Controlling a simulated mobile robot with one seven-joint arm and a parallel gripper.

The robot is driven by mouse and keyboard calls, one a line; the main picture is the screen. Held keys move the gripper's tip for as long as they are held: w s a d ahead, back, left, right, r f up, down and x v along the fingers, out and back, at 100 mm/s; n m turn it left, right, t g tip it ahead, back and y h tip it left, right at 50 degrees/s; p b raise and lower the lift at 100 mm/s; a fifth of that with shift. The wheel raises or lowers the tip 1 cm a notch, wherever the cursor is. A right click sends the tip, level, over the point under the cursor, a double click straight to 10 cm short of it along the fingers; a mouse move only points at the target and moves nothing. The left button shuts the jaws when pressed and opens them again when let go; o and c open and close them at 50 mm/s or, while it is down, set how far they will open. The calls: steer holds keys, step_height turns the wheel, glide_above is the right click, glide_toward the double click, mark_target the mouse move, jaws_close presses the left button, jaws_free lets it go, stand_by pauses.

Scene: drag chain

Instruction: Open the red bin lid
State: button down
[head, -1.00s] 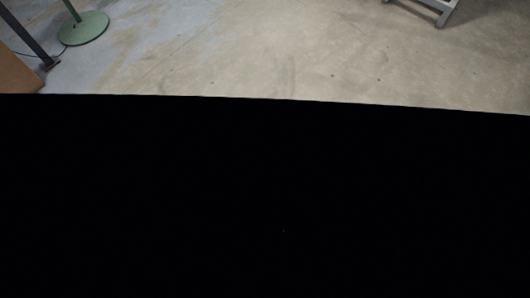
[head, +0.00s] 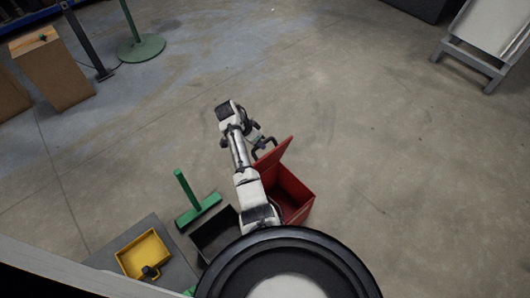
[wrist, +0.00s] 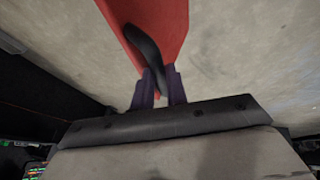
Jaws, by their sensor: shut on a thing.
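The red bin (head: 308,197) stands on the floor right of my arm in the head view, with its inside showing. Its red lid (head: 275,160) is raised and tilted up at the bin's left side. In the wrist view the lid (wrist: 172,22) reaches down from the top edge, with a dark curved handle (wrist: 146,46) on it. My gripper (wrist: 160,84) has its two purple fingers shut on the handle's lower end. In the head view my gripper (head: 263,146) is small and partly hidden, close to the lid's upper edge.
A black open bin (head: 214,235) and a green T-shaped piece (head: 198,209) stand left of my arm. A yellow tray (head: 143,254) sits on a grey surface at lower left. A grey-white frame (head: 485,45) stands at upper right. Broad floor (head: 400,170) is clear.

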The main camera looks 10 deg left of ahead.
steer(key=shift+w+a+f+g+h+b, duration=0.2)
steer(key=shift+a+f+b, duration=0.1)
steer(key=shift+a, duration=0.2)
steer(key=shift+w+a+f+g+h+b, duration=0.2)
steer(key=shift+a+f+b, duration=0.1)
steer(key=shift+a, duration=0.2)
steer(key=c, duration=1.4)
jaws_free()
steer(key=shift+f, duration=0.1)
steer(key=p+v, duration=0.2)
steer(key=v, duration=1.2)
